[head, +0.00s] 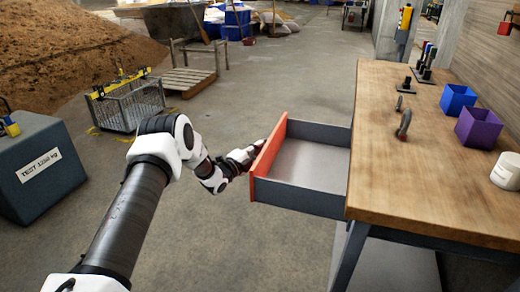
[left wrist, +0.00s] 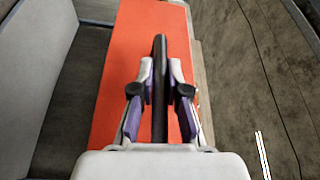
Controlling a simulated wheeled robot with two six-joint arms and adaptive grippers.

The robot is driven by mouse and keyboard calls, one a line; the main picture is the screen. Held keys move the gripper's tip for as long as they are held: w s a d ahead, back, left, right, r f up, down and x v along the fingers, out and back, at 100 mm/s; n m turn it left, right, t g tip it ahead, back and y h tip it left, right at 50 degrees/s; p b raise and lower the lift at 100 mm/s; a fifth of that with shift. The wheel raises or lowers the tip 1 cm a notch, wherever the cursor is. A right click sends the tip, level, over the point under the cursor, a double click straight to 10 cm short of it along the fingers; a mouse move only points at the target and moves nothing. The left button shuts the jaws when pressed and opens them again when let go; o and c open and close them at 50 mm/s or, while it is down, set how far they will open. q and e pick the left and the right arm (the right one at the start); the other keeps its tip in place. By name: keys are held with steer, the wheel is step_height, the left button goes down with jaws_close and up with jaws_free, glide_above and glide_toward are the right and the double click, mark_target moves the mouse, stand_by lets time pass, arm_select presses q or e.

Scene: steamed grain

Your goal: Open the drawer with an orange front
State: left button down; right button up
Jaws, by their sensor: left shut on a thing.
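The drawer with the orange front (head: 268,160) is pulled well out from the left side of the wooden workbench, and its grey inside (head: 312,162) is bare. My left gripper (head: 245,155) is at the outer face of the orange front. In the left wrist view the orange front (left wrist: 115,75) fills the middle, and a dark bar handle (left wrist: 160,60) runs between the fingers of my left gripper (left wrist: 160,90). The fingers are shut on that handle. My right gripper is not in view.
The workbench top (head: 420,190) holds a blue bin (head: 457,99), a purple bin (head: 478,128), a white container (head: 506,171) and a metal shackle (head: 404,124). A dark test-weight block (head: 40,165) stands at the left. A wire basket (head: 128,105) and a wooden pallet (head: 188,78) stand behind. Floor left of the drawer is clear.

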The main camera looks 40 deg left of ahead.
arm_select(q)
steer(key=c, duration=1.2)
jaws_free()
steer(key=shift+s, duration=0.1)
steer(key=s, duration=0.7)
steer(key=s+a+f, duration=0.1)
steer(key=s, duration=0.3)
steer(key=shift+s, duration=0.3)
steer(key=shift+a, duration=0.1)
steer(key=shift+s, duration=0.1)
